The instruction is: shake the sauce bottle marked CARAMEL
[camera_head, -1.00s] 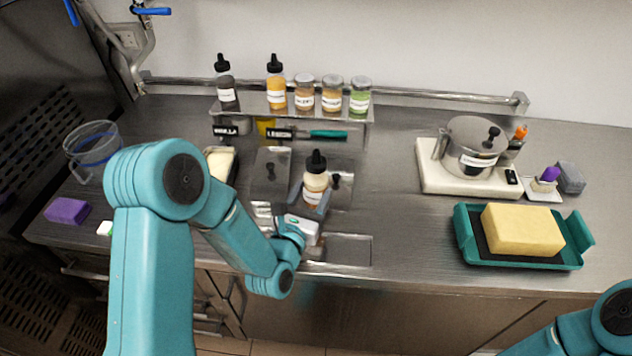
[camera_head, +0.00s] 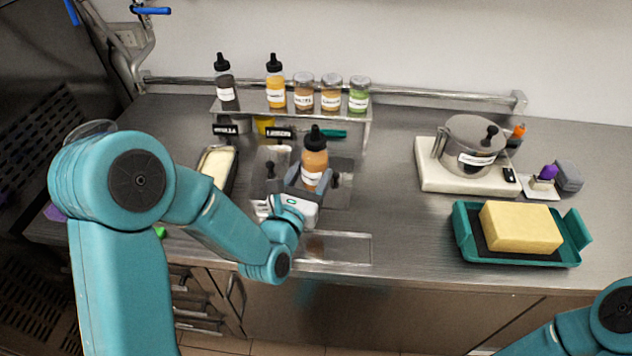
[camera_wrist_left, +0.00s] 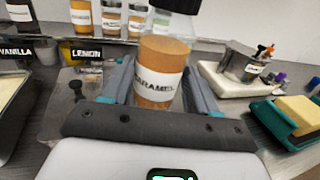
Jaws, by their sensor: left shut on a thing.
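The CARAMEL sauce bottle (camera_head: 314,163) has a black cap and an orange-brown body. It stands roughly upright in my left gripper (camera_head: 309,182), above the steel inset in the counter. In the left wrist view the bottle (camera_wrist_left: 160,62) shows its white CARAMEL label, slightly tilted, between the two fingers. My left gripper (camera_wrist_left: 155,90) is shut on it. The bottle's bottom is hidden behind the gripper body. Only a link of my right arm shows at the lower right; its gripper is out of view.
A rack (camera_head: 240,113) behind holds a dark bottle (camera_head: 226,88), a yellow bottle (camera_head: 276,88) and several jars. Lidded steel wells lie close around the held bottle. A pot (camera_head: 470,145) and a teal tray (camera_head: 465,235) with a yellow block stand right. Counter between is clear.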

